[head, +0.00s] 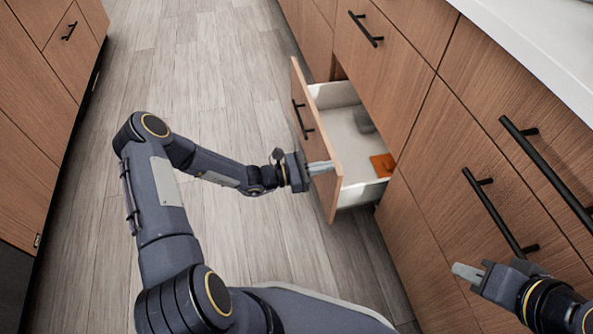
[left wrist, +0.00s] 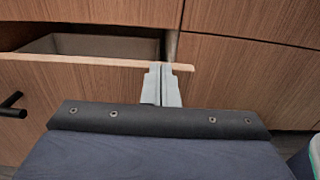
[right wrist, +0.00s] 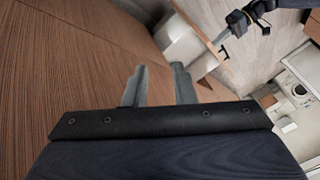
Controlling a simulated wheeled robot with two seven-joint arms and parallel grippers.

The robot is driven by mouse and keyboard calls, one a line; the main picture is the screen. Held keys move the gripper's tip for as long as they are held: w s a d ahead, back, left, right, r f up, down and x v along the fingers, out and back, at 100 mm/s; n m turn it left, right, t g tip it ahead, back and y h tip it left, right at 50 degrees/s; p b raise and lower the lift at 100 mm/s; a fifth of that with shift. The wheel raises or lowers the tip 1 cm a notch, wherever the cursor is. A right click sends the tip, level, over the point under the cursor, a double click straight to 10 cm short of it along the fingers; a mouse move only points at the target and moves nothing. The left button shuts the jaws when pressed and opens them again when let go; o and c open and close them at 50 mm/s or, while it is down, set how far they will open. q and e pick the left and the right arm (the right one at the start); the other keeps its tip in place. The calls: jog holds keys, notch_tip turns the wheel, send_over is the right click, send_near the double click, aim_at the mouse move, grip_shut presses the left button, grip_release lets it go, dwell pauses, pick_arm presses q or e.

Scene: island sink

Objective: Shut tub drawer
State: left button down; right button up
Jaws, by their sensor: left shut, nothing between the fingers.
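The tub drawer stands pulled out of the island. Its wooden front (head: 313,130) has a black handle (head: 302,119), and its white inside (head: 350,135) is visible. The left wrist view also shows the drawer front (left wrist: 85,85) and part of the handle. My left gripper (head: 320,168) is shut and empty, with its fingertips at the outer face of the drawer front near its closer end; firm contact cannot be told. My right gripper (head: 468,272) is open and empty beside the closed island fronts, away from the drawer; its separated fingers also show in the right wrist view (right wrist: 160,78).
A grey item (head: 364,120) and an orange item (head: 383,165) lie in the drawer. Closed fronts with black handles (head: 497,212) line the island under a white countertop (head: 545,55). Cabinets (head: 35,110) stand at the left. The wooden floor (head: 205,70) between is clear.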

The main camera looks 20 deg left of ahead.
pick_arm(q)
jog(key=x, duration=1.4)
jog(key=shift+b, duration=0.3)
jog(key=shift+a, duration=0.2)
